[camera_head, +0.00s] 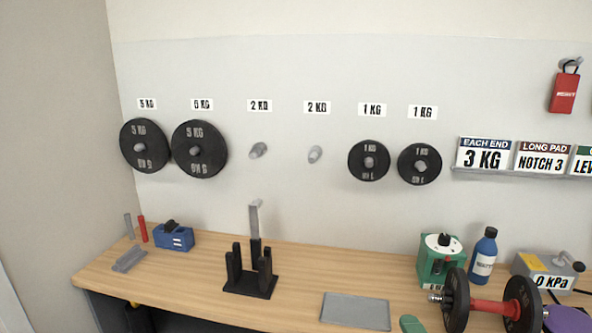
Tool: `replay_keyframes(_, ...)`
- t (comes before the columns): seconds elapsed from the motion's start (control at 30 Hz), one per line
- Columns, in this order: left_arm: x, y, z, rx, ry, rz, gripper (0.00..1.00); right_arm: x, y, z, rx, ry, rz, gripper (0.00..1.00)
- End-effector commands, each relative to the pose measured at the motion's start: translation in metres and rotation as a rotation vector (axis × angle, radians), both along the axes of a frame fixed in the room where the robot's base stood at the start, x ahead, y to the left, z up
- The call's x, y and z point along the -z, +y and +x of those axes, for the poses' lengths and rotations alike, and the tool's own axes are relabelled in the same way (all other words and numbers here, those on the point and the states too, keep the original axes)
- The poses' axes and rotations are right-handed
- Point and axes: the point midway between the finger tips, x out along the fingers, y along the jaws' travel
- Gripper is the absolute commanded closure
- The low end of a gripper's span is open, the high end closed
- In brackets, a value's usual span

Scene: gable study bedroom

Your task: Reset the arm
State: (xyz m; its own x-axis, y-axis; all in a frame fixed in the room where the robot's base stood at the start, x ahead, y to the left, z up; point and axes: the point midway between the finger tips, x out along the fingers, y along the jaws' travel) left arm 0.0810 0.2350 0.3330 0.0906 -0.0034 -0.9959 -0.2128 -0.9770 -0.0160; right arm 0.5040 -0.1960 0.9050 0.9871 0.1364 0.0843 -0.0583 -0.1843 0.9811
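Neither of my grippers shows in the head view, and no part of my arms can be made out. A dumbbell with a red handle (493,307) lies at the front right of the wooden bench (200,285), with black plates on both ends. A black stand with upright prongs (250,285) is on the bench left of centre. A grey upright bar (255,220) rises at its back.
Black plates (200,165) hang on wall pegs; both 2 KG pegs (258,150) are bare. A grey mat (355,311), blue block (174,238), green box (438,262), blue bottle (483,256) and 0 kPa box (548,271) are on the bench. Signs stand on a ledge (520,174).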

Motion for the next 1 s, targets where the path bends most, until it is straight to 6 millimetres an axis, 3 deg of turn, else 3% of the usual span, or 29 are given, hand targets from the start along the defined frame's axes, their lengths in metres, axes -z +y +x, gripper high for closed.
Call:
replay_keyframes(0.2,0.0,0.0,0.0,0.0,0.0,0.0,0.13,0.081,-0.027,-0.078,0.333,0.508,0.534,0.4)
replay_keyframes(0.3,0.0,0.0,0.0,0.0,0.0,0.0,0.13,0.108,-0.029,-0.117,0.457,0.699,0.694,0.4)
replay_keyframes(0.5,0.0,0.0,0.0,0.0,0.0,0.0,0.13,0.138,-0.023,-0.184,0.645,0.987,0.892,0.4)
replay_keyframes(0.73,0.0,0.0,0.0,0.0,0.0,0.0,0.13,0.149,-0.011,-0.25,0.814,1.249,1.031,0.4)
replay_keyframes(0.77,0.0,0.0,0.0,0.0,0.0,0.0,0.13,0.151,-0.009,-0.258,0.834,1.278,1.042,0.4)
replay_keyframes(1.0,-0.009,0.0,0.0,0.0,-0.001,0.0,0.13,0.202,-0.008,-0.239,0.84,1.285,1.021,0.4)
